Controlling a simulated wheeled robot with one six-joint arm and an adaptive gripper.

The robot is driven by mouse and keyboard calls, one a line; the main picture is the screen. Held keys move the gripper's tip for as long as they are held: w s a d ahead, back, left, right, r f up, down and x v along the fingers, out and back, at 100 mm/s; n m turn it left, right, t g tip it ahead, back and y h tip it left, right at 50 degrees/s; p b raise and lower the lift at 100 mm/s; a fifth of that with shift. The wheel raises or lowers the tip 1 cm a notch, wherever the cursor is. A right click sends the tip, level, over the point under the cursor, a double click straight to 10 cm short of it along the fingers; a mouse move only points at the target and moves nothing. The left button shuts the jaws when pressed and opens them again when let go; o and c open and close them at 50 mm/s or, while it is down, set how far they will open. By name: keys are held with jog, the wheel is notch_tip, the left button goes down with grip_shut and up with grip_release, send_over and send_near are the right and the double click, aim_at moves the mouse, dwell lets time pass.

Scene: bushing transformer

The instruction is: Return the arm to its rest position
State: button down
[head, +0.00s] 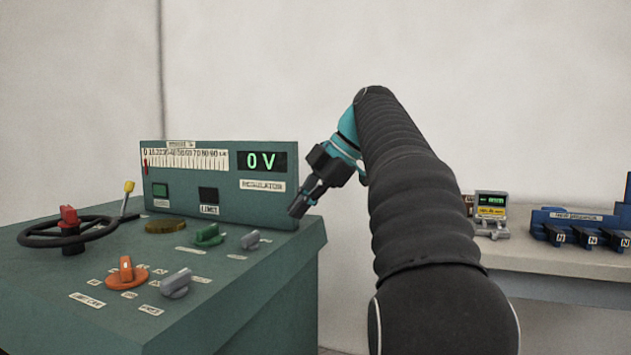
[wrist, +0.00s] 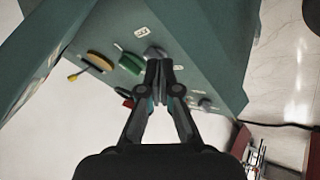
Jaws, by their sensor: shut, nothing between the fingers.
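My gripper (head: 300,205) is at the right end of the green control console (head: 240,300) in the head view, near the right edge of its upright panel. In the wrist view my gripper (wrist: 159,66) has its fingers together with nothing between them. A grey knob (wrist: 155,52) shows just beyond the fingertips there. I cannot tell the exact gap, but the fingers do not grip it. My arm (head: 420,190) is raised and bent, reaching from the lower right up and then down to the left.
The console bears a black handwheel (head: 66,236), a yellow-tipped lever (head: 128,190), an orange knob (head: 126,272), a green knob (head: 208,235) and a display (head: 262,162) reading 0 V. A bench (head: 560,258) at right holds a small meter (head: 491,210) and blue racks (head: 575,228).

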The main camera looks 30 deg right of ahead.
jog(key=shift+s+d+r, duration=0.15)
jog(key=shift+d+r, duration=0.65)
jog(key=shift+r, duration=0.15)
jog(key=shift+s+d+r, duration=0.1)
jog(key=shift+d+r, duration=0.65)
jog(key=shift+r, duration=0.2)
